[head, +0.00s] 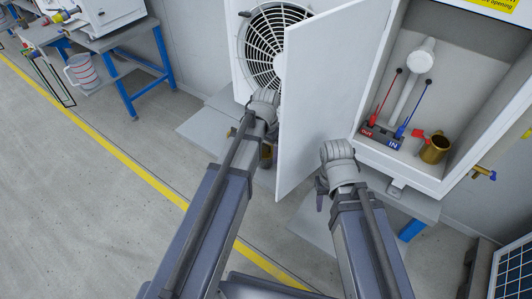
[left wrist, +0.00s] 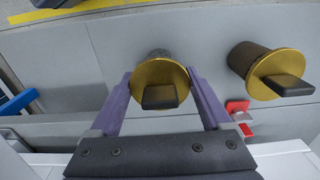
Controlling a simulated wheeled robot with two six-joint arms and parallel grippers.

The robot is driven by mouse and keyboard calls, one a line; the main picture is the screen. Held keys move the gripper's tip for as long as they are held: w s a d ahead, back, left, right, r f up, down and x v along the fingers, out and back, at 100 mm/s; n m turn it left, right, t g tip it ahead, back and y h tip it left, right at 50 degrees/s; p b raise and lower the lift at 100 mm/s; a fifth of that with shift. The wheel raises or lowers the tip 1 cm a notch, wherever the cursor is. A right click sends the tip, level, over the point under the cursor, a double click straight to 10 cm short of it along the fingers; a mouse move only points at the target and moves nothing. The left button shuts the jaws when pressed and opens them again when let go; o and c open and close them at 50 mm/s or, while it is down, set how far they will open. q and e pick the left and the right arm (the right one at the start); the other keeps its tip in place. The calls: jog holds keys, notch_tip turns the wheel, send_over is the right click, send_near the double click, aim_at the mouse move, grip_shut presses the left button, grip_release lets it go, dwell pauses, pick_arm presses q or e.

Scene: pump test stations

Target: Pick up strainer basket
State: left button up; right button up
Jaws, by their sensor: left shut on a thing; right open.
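A strainer basket (left wrist: 160,75) with a round brass flange, a dark block handle and a dark mesh body is in the left wrist view. My left gripper (left wrist: 160,84) is shut on it, one purple finger at each side of the flange. In the head view a bit of brass (head: 267,152) shows beside my left wrist, near the open white door; the left fingers are mostly hidden there. A second, similar strainer basket (left wrist: 265,70) stands to the right, apart from the fingers. My right gripper (head: 321,192) is open, mostly hidden by its own wrist below the cabinet.
An open white door (head: 325,90) stands between my wrists. The open cabinet (head: 480,95) holds red and blue levers, a white pipe and a brass cup (head: 435,150). A fan grille (head: 272,45) is behind the door.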

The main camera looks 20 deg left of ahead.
pick_arm(q)
notch_tip(320, 180, up, 10)
jog(key=p, duration=0.9)
jog(key=shift+p, duration=0.3)
jog(key=shift+f, duration=0.1)
